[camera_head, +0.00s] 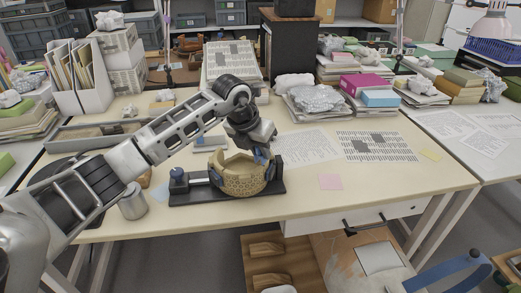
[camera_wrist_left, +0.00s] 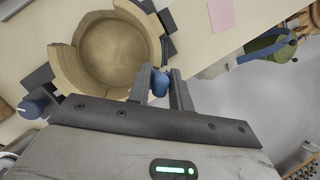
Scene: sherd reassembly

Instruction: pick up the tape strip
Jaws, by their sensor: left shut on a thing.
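The tan pot (camera_head: 240,174), patterned and with an uneven broken rim, sits in a dark clamp stand (camera_head: 188,198) with a blue knob (camera_head: 176,173). In the left wrist view I look down into the hollow pot (camera_wrist_left: 112,50). My left gripper (camera_head: 262,153) is at the pot's right rim. In the left wrist view its fingers (camera_wrist_left: 160,76) are shut on a small blue piece (camera_wrist_left: 160,87), which looks like the tape strip. The fingers hide part of it, and I cannot tell whether it touches the pot. My right gripper is not in view.
A metal cup (camera_head: 132,203) stands left of the clamp stand. Printed sheets (camera_head: 378,147) and a pink note (camera_head: 330,182) lie to the right. Foil-topped paper stacks (camera_head: 318,98) stand behind. The table's front right is mostly clear.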

